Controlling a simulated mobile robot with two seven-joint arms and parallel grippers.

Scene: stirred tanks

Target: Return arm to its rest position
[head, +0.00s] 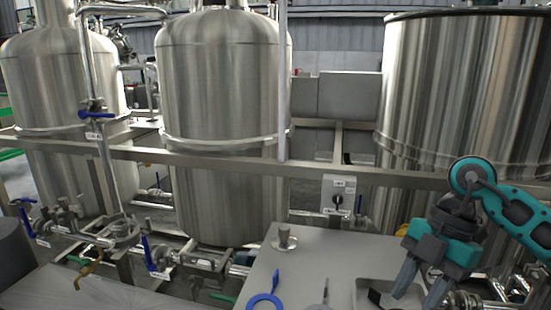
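My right arm (510,212), teal and grey, comes in from the right edge. Its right gripper (421,291) points down, with its two grey fingers apart. I see nothing between the fingers. The gripper is in front of a dark tray with a light rim (358,296) at the bottom of the view. From this view I cannot tell the height of the fingertips above the tray. My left arm and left gripper are not in view.
A grey worktop (318,256) holds a metal knob-like piece (284,238) and a blue ring-shaped tool (264,300). Behind are a steel rail (240,165), a switch box (338,194), steel tanks (222,90) and pipes with blue-handled valves (150,256). The worktop's middle is mostly clear.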

